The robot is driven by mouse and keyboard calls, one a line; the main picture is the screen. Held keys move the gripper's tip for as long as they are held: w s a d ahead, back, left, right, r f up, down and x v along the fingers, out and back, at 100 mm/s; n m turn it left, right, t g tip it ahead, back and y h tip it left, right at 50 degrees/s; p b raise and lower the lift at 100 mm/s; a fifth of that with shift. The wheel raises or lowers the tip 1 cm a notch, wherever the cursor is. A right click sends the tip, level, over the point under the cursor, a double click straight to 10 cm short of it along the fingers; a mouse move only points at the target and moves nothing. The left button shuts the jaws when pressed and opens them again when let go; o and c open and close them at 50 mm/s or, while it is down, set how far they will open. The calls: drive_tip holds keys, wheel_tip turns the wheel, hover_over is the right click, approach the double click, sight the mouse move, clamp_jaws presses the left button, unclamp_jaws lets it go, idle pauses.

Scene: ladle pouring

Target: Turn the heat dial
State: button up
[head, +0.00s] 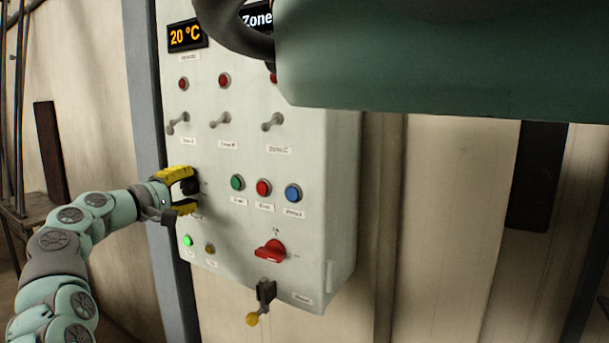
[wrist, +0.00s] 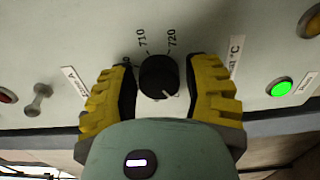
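The heat dial (wrist: 158,76) is a round black knob with a white pointer mark, on the panel face. Printed marks 710 and 720 stand above it in the wrist view. In the head view the dial (head: 191,187) shows dark and partly hidden between my fingers. My gripper (head: 184,190) has yellow ribbed fingers, one above and one below the dial. In the wrist view my gripper (wrist: 160,95) has a finger on each side of the dial, with a narrow gap on both sides.
The pale control panel (head: 230,160) also carries toggle switches (head: 220,119), green (head: 237,182), red (head: 263,187) and blue (head: 293,193) buttons, a red rotary switch (head: 270,251) and a yellow-tipped lever (head: 258,305). A green lamp (head: 188,240) is lit below my gripper.

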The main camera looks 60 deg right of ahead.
drive_tip(key=o, duration=0.4)
drive_tip(key=shift+w, duration=0.1)
drive_tip(key=shift+a, duration=0.1)
drive_tip(key=a, duration=0.8)
drive_tip(key=s+a, duration=0.1)
drive_tip(key=a, duration=0.3)
